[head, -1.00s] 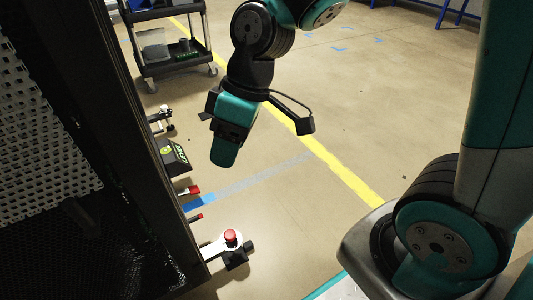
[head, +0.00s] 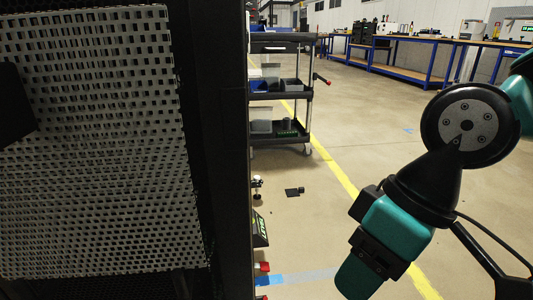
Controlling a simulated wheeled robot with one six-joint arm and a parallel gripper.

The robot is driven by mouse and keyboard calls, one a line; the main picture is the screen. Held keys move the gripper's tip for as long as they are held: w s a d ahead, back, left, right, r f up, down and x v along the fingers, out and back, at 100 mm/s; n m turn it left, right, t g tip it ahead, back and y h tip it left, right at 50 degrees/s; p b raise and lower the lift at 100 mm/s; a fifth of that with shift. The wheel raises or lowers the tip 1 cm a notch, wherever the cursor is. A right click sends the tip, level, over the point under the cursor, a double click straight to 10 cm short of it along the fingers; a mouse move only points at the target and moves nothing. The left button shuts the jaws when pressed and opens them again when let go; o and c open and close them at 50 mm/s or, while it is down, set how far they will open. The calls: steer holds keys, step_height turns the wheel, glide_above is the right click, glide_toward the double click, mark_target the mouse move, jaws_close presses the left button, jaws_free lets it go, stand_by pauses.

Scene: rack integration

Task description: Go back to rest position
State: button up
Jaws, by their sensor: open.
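My gripper (head: 360,277) hangs at the lower right of the head view, at the end of my bent teal and black arm. It points down and to the left over bare floor, to the right of the rack (head: 228,150). It is apart from the rack and I see nothing held in it. The jaws are open, though the fingertips show only in part near the bottom edge.
The rack's perforated panel (head: 95,150) fills the left. Small red-tipped parts and a green-screened device (head: 260,230) stick out at its edge. A black cart (head: 280,95) stands behind. Blue-framed workbenches (head: 430,60) line the back right.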

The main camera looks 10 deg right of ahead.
step_height(320, 180, up, 43)
steer(key=p, duration=4)
steer(key=shift+p, duration=0.4)
